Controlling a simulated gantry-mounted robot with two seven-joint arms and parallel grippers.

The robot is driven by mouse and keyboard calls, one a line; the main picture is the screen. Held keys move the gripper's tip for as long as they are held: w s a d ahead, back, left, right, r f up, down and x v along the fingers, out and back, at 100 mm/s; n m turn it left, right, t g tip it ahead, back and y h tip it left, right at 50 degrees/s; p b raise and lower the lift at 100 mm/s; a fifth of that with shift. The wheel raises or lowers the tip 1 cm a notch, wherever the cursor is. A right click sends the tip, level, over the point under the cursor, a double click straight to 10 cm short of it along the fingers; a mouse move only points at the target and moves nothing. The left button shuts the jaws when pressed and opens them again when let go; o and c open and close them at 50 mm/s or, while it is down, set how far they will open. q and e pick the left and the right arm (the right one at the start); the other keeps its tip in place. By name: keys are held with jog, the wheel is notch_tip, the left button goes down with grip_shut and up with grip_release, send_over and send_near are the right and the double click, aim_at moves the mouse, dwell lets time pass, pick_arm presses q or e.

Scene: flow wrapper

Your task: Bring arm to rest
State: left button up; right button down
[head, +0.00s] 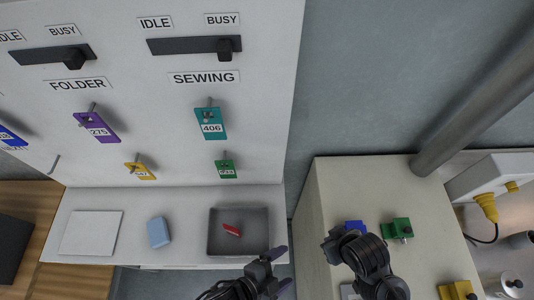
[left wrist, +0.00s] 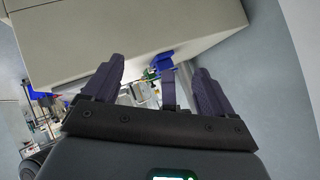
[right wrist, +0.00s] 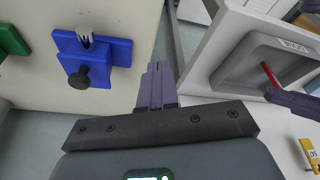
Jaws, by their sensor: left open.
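My left gripper (head: 283,268) is at the bottom middle of the head view, just right of the grey tray. In the left wrist view its two purple fingers (left wrist: 157,72) stand wide apart with nothing held between them. My right gripper shows in the right wrist view (right wrist: 157,66) with its fingers together and nothing seen between them. In the head view my right arm reaches over the front left of the cream cabinet (head: 335,190), next to a blue block (head: 355,226). The right fingertips are hard to make out there.
The grey tray (head: 213,248) holds a red piece (head: 231,230). A light blue block (head: 158,232) and white plate (head: 91,232) lie on the shelf. Numbered tags hang on the white board (head: 262,110). A green block (head: 396,229) sits on the cabinet. A gap separates shelf and cabinet.

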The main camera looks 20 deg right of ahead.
pick_arm(q)
jog(key=w+a+n+y, duration=0.3)
jog(key=a+n+y, duration=0.7)
jog(key=a+n, duration=0.9)
jog(key=a+r, duration=0.1)
jog(key=a, duration=0.8)
jog(key=shift+a, duration=0.3)
